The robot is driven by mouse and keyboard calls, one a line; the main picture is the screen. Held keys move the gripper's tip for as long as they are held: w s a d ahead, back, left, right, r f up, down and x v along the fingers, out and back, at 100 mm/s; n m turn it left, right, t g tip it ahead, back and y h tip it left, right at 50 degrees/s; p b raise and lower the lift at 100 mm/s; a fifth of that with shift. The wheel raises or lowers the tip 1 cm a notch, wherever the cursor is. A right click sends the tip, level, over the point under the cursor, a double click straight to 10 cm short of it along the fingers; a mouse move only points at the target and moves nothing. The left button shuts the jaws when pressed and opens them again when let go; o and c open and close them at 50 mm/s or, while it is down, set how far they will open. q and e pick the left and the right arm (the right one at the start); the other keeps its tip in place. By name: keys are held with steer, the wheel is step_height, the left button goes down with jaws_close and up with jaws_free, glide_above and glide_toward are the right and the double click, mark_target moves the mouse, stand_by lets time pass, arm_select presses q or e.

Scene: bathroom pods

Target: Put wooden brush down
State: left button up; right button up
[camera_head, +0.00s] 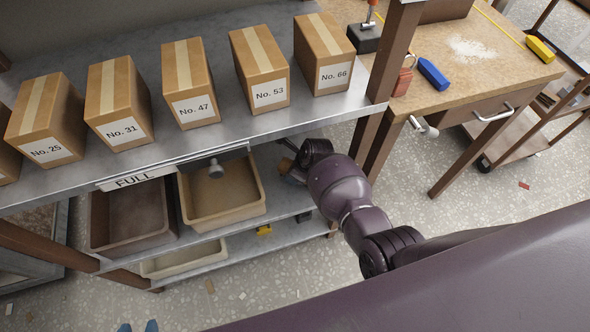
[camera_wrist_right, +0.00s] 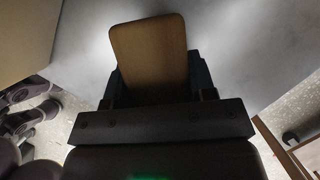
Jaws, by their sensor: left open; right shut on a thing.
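The wooden brush (camera_wrist_right: 150,52) shows in the right wrist view as a flat brown wooden piece between my right gripper's dark fingers (camera_wrist_right: 157,82). My right gripper is shut on it, above or against a grey metal surface; I cannot tell if they touch. In the head view my right gripper (camera_head: 292,172) is partly hidden under the upper shelf's front edge, beside the tan bin. Two blue tips of my left gripper (camera_head: 138,327) show at the bottom edge, apart and empty.
Numbered cardboard boxes (camera_head: 258,68) line the upper metal shelf (camera_head: 225,138). Below are a brown bin (camera_head: 128,243), a tan bin (camera_head: 257,209) and a FULL sign (camera_head: 137,179). A wooden workbench (camera_head: 428,107) stands at the right. Some lower-shelf surface right of the tan bin is bare.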

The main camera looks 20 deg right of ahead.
arm_select(q)
steer(key=shift+s+f, duration=0.4)
arm_select(e)
steer(key=shift+f, duration=0.5)
arm_select(q)
steer(key=shift+s+f, duration=0.1)
arm_select(e)
steer(key=shift+s+f, duration=0.1)
steer(key=shift+f, duration=0.05)
